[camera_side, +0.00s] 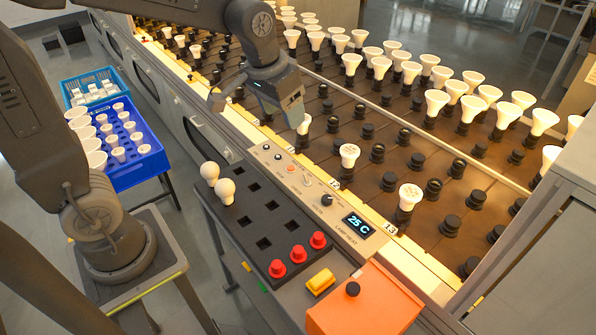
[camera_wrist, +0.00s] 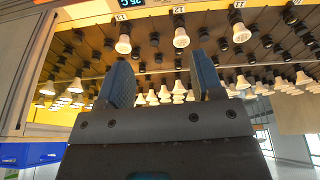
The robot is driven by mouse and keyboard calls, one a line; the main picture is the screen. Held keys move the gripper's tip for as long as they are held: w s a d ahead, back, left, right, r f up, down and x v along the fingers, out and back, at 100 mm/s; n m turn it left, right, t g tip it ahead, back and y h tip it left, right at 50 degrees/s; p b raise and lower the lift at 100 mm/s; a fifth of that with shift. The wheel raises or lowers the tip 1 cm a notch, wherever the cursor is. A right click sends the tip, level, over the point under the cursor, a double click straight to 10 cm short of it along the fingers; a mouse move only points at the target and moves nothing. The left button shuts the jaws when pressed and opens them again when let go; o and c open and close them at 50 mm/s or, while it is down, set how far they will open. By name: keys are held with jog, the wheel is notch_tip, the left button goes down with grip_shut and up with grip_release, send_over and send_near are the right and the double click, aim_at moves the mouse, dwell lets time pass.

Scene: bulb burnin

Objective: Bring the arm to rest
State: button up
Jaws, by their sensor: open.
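My gripper (camera_side: 292,108) hangs over the near edge of the brown socket bed (camera_side: 345,115), just above a white bulb (camera_side: 304,125) in the side view. In the wrist view my gripper (camera_wrist: 165,85) shows two blue-padded fingers spread apart with nothing held between them. Bulbs standing in the bed show beyond the fingers in that view. Whether a fingertip touches the bulb below cannot be told. My arm reaches across from the left side of the side view.
A control panel (camera_side: 310,185) reads 25 C. A dark tray (camera_side: 262,215) holds two round bulbs (camera_side: 217,181) and red caps (camera_side: 297,254). An orange box (camera_side: 364,300) and yellow block (camera_side: 320,281) stand nearby. A blue crate (camera_side: 135,168) of bulbs stands left. Several bulbs fill the bed's far side.

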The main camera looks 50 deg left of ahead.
jog(key=s+r+t, duration=0.2)
jog(key=s, duration=1.2)
jog(key=shift+s+d+m, duration=0.3)
jog(key=shift+m, duration=0.1)
